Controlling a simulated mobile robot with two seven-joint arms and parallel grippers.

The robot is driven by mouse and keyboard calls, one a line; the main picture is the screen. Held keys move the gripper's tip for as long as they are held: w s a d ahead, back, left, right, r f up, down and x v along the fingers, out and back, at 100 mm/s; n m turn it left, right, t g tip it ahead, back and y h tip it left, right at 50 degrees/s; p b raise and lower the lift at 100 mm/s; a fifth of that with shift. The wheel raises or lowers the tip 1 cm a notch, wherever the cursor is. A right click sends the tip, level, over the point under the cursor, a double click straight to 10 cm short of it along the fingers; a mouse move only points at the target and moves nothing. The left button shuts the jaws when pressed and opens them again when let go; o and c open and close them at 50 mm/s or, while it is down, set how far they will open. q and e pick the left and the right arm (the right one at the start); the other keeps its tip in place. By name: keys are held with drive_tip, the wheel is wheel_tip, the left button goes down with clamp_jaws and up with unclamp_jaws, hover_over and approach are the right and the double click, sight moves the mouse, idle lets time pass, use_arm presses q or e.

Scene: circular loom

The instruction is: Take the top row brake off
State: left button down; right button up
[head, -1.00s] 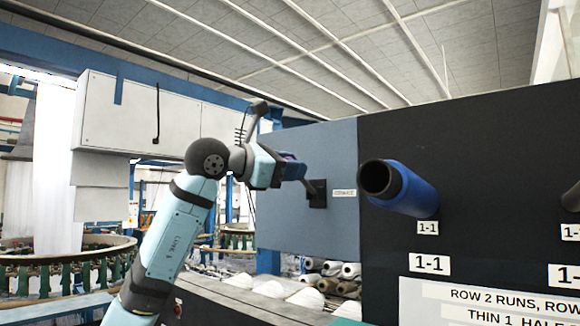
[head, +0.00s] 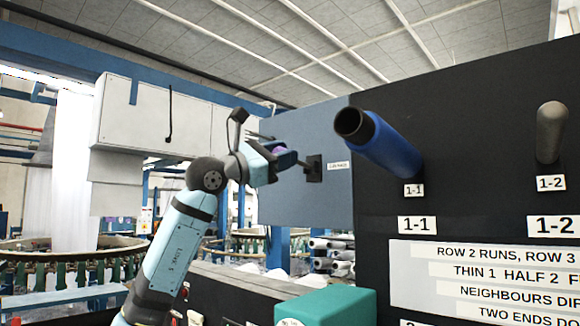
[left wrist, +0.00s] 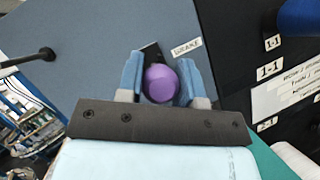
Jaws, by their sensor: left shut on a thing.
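The brake is a lever on a black mount (head: 313,168) fixed to the blue-grey panel (head: 300,220), beside a small label (head: 338,165) that reads BRAKE in the left wrist view (left wrist: 187,47). Its purple knob (left wrist: 161,84) sits between the two blue fingers of my left gripper (left wrist: 160,82). In the head view my left gripper (head: 286,157) is shut on the knob, just left of the mount; only a bit of purple shows there. The gripper hides most of the lever. My right gripper is in neither view.
A blue tube (head: 385,150) on peg 1-1 juts from the black board right of the panel. A bare grey peg (head: 551,132) is at 1-2. A green box (head: 335,305) stands below. A dark rod (left wrist: 28,59) sticks out of the panel at left.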

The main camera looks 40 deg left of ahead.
use_arm(q)
wheel_tip(320, 180, down, 7)
drive_tip(key=w+m+t+h+b, duration=0.1)
drive_tip(key=m+t+h+b, duration=0.1)
drive_tip(key=b, duration=0.5)
drive_tip(key=shift+m+t+h, duration=0.4)
drive_tip(key=shift+m+h, duration=0.3)
drive_tip(key=shift+h, duration=0.4)
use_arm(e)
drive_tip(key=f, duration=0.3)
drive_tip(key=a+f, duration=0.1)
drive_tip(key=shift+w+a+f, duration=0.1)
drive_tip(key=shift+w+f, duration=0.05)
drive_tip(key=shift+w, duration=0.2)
use_arm(q)
drive_tip(key=shift+w+d, duration=0.1)
drive_tip(key=shift+f, duration=0.1)
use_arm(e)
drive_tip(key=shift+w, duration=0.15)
